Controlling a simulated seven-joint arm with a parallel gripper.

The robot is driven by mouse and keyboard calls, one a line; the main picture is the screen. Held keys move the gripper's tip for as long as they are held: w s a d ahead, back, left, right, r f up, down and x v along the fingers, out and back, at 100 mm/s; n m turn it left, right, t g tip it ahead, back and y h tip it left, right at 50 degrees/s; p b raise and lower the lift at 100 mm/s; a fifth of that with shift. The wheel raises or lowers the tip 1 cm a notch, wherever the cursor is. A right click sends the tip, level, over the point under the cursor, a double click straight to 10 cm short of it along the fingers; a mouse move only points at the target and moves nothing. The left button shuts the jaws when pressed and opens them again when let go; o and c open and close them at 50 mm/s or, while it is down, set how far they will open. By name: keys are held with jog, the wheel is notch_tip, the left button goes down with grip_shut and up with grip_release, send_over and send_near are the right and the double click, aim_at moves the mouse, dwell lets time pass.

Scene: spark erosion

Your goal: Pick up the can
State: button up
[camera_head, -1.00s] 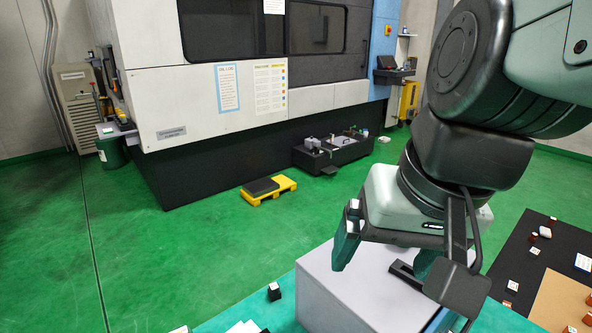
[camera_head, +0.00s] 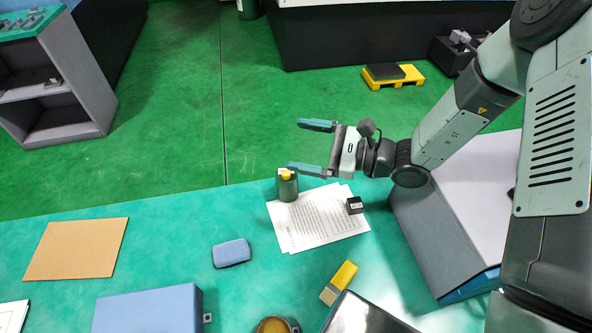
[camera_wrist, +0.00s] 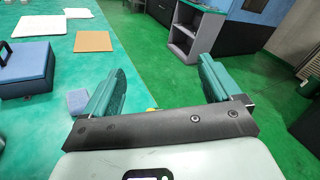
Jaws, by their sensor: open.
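The can (camera_head: 287,188) is a small dark green cylinder with a yellow top, standing upright at the far edge of the teal table (camera_head: 170,250). It is beside the white printed sheets. My gripper (camera_head: 302,146) is open and empty, with its two teal fingers pointing left. In the head view the nearer finger's tip is just above the can's top; the gap in height cannot be told. In the wrist view the gripper (camera_wrist: 160,88) is spread wide with nothing between the fingers. A bit of yellow shows low behind the gripper's bar there, and most of the can is hidden.
White sheets (camera_head: 312,222) carry a small black block (camera_head: 354,205). A blue sponge-like block (camera_head: 231,253), a blue box (camera_head: 150,312), a yellow-grey item (camera_head: 339,283) and a brown board (camera_head: 78,250) lie nearer. A large grey box (camera_head: 430,235) stands right. Green floor lies beyond the table.

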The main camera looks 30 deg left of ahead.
aim_at(295, 186)
jog(key=f+m+t, duration=0.2)
jog(key=f+m, duration=0.1)
jog(key=f, duration=0.2)
jog(key=a+f+m+t+y, duration=0.1)
jog(key=f+m+t, duration=0.2)
jog(key=f, duration=0.2)
jog(key=a+f+m+t, duration=0.1)
jog(key=f+m+t, duration=0.1)
jog(key=f, duration=0.3)
jog(key=shift+s+a+f+m+t, duration=0.15)
jog(key=shift+f+m+t, duration=0.2)
jog(key=shift+m, duration=0.45)
jog(key=shift+a+f, duration=0.15)
jog(key=shift+w+a, duration=0.25)
jog(key=shift+a, duration=0.9)
jog(key=shift+w+a, duration=0.2)
jog(key=shift+a, duration=0.95)
jog(key=c, duration=1.2)
